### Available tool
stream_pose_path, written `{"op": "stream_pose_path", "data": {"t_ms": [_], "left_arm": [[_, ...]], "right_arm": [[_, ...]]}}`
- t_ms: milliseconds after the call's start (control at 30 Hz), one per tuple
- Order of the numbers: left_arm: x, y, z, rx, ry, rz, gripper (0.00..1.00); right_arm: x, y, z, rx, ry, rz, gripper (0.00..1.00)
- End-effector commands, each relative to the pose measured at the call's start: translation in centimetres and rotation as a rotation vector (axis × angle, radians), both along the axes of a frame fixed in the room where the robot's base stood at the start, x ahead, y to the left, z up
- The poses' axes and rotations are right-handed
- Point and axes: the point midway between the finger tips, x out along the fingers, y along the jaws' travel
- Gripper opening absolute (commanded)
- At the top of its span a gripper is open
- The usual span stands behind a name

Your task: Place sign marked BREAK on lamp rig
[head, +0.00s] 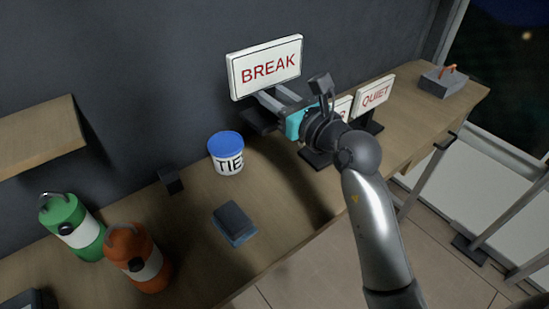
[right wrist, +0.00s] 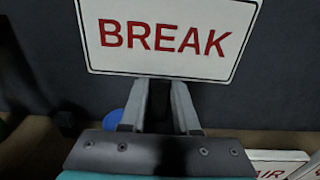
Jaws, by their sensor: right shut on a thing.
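The BREAK sign (head: 267,68) is a white board with a dark border and red letters. In the right wrist view the sign (right wrist: 168,38) fills the top, slightly tilted, above the two grey fingers (right wrist: 165,95). I cannot pick out the lamp rig with certainty in either view. My left gripper is not in view.
On the wooden bench stand a QUIET sign (head: 374,94), another sign partly hidden by my arm, a TIES tub (head: 226,154), a blue-grey block (head: 234,223), and green (head: 72,226) and orange (head: 137,258) bottles. A grey box (head: 443,83) sits at the far end. Metal poles (head: 425,177) stand right.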

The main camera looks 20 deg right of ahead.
Motion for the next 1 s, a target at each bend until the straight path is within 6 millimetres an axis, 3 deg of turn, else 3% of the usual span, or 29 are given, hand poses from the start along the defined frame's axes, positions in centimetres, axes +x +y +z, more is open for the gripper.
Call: {"op": "stream_pose_path", "data": {"t_ms": [33,100,333,567,800,1000], "left_arm": [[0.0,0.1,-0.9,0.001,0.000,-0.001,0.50],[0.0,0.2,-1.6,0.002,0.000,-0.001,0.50],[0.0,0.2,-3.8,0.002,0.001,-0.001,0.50],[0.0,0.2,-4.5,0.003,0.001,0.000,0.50],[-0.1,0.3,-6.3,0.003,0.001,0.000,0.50],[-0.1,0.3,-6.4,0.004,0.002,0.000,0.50]], "right_arm": [[0.0,0.0,-2.1,-0.001,0.006,0.000,0.00],[0.0,-0.1,-4.0,-0.001,0.004,0.000,0.00],[0.0,0.0,-9.4,-0.003,0.001,0.001,0.00],[0.0,0.0,-11.3,-0.001,-0.001,0.000,0.00],[0.0,-0.1,-14.8,-0.002,0.000,0.000,0.00],[0.0,0.0,-15.1,0.000,-0.002,0.000,0.00]]}}
